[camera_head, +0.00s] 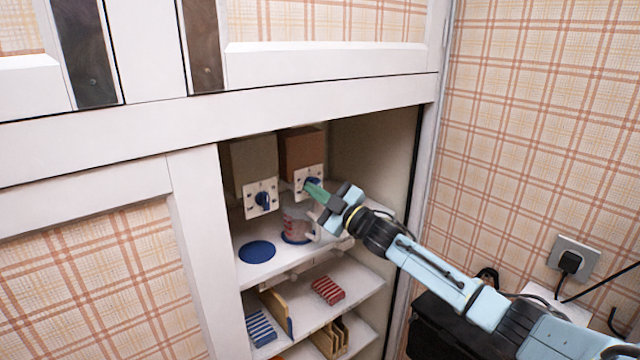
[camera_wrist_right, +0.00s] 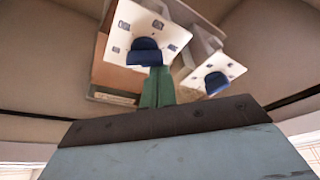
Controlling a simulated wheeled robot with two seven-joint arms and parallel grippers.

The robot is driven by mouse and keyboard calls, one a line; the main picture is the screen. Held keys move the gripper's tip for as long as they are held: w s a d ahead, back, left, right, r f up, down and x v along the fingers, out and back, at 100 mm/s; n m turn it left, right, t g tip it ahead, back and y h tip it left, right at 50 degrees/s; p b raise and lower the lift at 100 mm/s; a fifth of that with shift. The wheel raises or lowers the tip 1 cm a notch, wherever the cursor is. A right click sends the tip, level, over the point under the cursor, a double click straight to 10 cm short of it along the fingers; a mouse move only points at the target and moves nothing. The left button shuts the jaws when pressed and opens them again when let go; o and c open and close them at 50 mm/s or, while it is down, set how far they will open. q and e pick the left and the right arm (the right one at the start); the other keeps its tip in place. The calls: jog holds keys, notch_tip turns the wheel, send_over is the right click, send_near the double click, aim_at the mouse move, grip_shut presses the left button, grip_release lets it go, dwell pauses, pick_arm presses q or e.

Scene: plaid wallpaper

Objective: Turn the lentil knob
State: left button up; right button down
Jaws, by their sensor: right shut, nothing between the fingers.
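Two box dispensers hang under the top of the open cupboard bay. The right one is a brown box (camera_head: 302,148) with a white plate and a blue knob (camera_head: 313,183). The left one is a grey-tan box (camera_head: 254,160) with a similar plate and blue knob (camera_head: 263,201). I cannot read which is lentil. My right gripper (camera_head: 309,188) is shut and empty, its green fingertips at the brown box's knob. In the right wrist view the fingers (camera_wrist_right: 158,76) reach that knob (camera_wrist_right: 144,52); contact is unclear. The other knob (camera_wrist_right: 216,83) stands apart. My left gripper is out of view.
A clear cup with reddish marks (camera_head: 294,222) stands on a blue disc below the brown dispenser, close under my gripper. Another blue disc (camera_head: 257,251) lies bare to its left. The lower shelf holds a red striped item (camera_head: 328,290). The cupboard's side post (camera_head: 208,250) bounds the bay.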

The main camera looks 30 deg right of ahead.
jog(key=shift+d+f+n+g+y+p, duration=0.15)
jog(key=shift+n+g+p, duration=0.15)
jog(key=shift+n, duration=0.65)
jog(key=shift+a+f+n+g+y+p, duration=0.15)
jog(key=shift+n+g, duration=0.15)
jog(key=shift+n, duration=0.7)
jog(key=shift+d+f+n+g+y+p, duration=0.1)
jog(key=shift+n+g+p, duration=0.2)
jog(key=shift+n, duration=0.65)
jog(key=shift+d+f+n+g+p, duration=0.15)
jog(key=shift+n+g+p, duration=0.35)
jog(key=shift+n, duration=0.7)
jog(key=shift+d+f+n+g+p, duration=0.1)
jog(key=shift+n+g+p, duration=0.4)
jog(key=shift+n, duration=0.7)
dwell(2.3)
